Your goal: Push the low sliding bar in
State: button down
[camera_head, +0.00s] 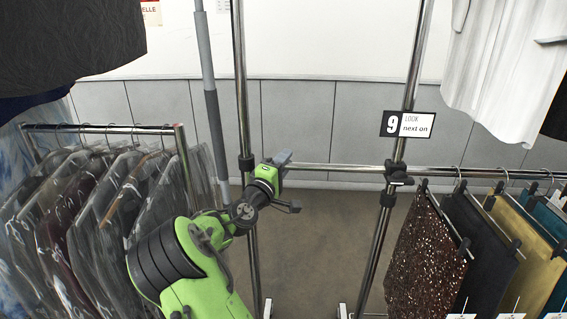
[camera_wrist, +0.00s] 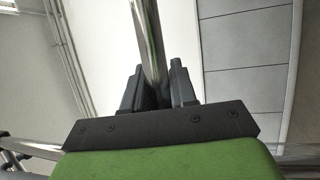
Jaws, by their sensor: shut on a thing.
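The low sliding bar (camera_head: 340,168) is a thin chrome rail. It runs level from my gripper (camera_head: 284,163) to a black clamp (camera_head: 397,175) on the right post and on to the right. My gripper is at the bar's left end, just right of the left post (camera_head: 242,90). In the wrist view a chrome bar (camera_wrist: 148,40) lies between the two dark fingers (camera_wrist: 158,88), which are shut on it. My own wrist partly hides the bar's left end in the head view.
Skirts (camera_head: 425,255) hang from the bar right of the right post (camera_head: 408,90), below a "9 LOOK next on" sign (camera_head: 407,124). A rack of bagged garments (camera_head: 100,200) stands left of my arm. The floor (camera_head: 315,235) between the posts is clear.

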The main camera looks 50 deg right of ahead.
jog(key=s+d, duration=0.4)
jog(key=s, duration=0.1)
jog(key=s+d+p, duration=0.1)
jog(key=s+d, duration=0.3)
jog(key=s, duration=0.2)
jog(key=s+d+p, duration=0.1)
jog(key=s+d, duration=0.4)
jog(key=shift+s, duration=0.2)
jog(key=c, duration=1)
grip_release()
jog(key=shift+d, duration=0.1)
jog(key=b, duration=0.8)
send_near(362, 171)
jog(key=a, duration=0.3)
jog(key=shift+s+d+f, duration=0.1)
jog(key=shift+s+f, duration=0.25)
jog(key=shift+f, duration=0.1)
